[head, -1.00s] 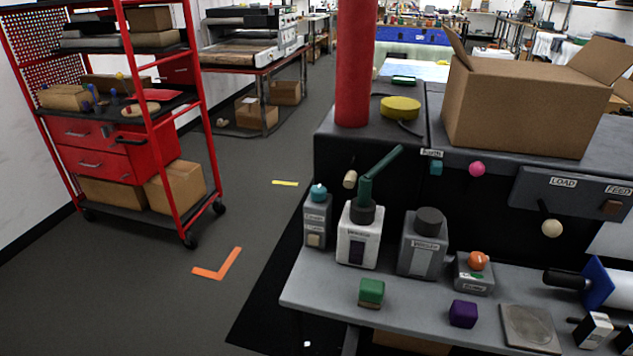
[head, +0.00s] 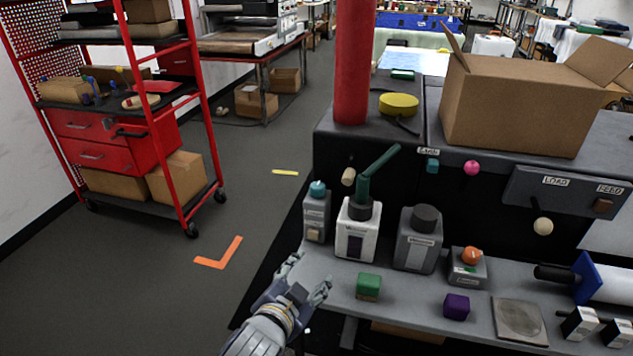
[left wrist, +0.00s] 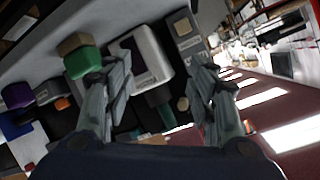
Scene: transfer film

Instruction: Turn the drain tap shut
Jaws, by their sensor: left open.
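A dark green lever (head: 378,172) slants up to the right from behind the white bottle (head: 358,232), at the front of the black machine; it looks like the tap, but I read no clear drain label on it. In the left wrist view a dark green part (left wrist: 163,108) shows between the fingers, beyond the white bottle (left wrist: 148,58). My left gripper (head: 309,275) is open and empty, at the left end of the grey shelf, left of the green block (head: 368,286) and in front of the small grey bottle (head: 316,216). My right gripper is not in view.
The grey shelf (head: 410,290) also carries a grey bottle (head: 420,238), a box with an orange knob (head: 470,262) and a purple block (head: 456,306). A red post (head: 352,65) and an open carton (head: 515,105) stand on the machine.

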